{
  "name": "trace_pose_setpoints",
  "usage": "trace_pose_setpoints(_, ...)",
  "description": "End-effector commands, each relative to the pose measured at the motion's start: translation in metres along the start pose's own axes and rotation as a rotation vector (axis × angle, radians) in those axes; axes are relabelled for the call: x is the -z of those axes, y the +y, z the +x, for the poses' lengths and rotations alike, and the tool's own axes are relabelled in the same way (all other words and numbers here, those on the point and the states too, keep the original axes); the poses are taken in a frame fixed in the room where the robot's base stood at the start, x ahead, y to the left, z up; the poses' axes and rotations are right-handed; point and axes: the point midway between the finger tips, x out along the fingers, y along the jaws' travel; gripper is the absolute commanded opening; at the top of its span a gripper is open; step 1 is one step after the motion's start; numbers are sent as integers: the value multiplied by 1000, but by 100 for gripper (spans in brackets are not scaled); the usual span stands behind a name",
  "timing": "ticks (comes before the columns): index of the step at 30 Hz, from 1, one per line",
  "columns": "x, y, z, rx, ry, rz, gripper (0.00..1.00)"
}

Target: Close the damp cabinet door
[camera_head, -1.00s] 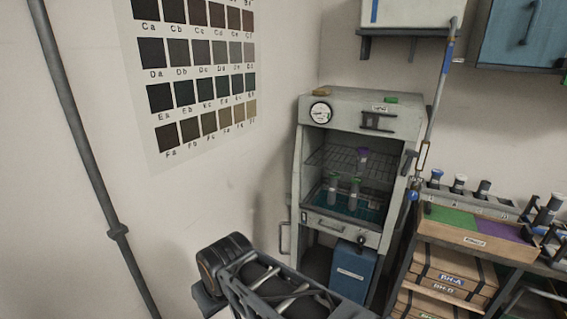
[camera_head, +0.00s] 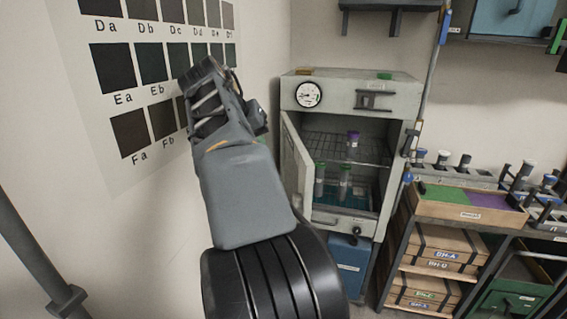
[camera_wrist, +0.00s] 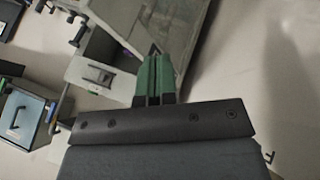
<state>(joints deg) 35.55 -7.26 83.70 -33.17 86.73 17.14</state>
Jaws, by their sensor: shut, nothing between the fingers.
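The damp cabinet (camera_head: 335,98) is a pale grey box with a round dial and a dark latch on its top panel. Its door (camera_head: 297,165) stands open on the left side, showing as a narrow pale panel angled out from the front. Purple- and green-capped tubes show inside. My gripper (camera_wrist: 154,82) has its green fingers together with nothing between them. In the wrist view, the door (camera_wrist: 203,40) lies just beyond the fingers; I cannot tell whether they touch it.
A wall colour chart (camera_head: 60,130) is close behind my arm on the left. A bench with a green and purple tray (camera_head: 470,212), tube racks and boxes stands right of the cabinet. A blue bin (camera_head: 347,265) sits below the cabinet. A thin pipe rises beside the cabinet's right side.

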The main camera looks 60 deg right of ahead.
Motion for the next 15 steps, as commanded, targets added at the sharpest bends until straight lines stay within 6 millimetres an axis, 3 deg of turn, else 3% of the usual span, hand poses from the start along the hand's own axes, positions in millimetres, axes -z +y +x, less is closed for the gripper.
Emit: trace_pose_setpoints(15, 0, 1, 92, -2, -4, 2, 0)
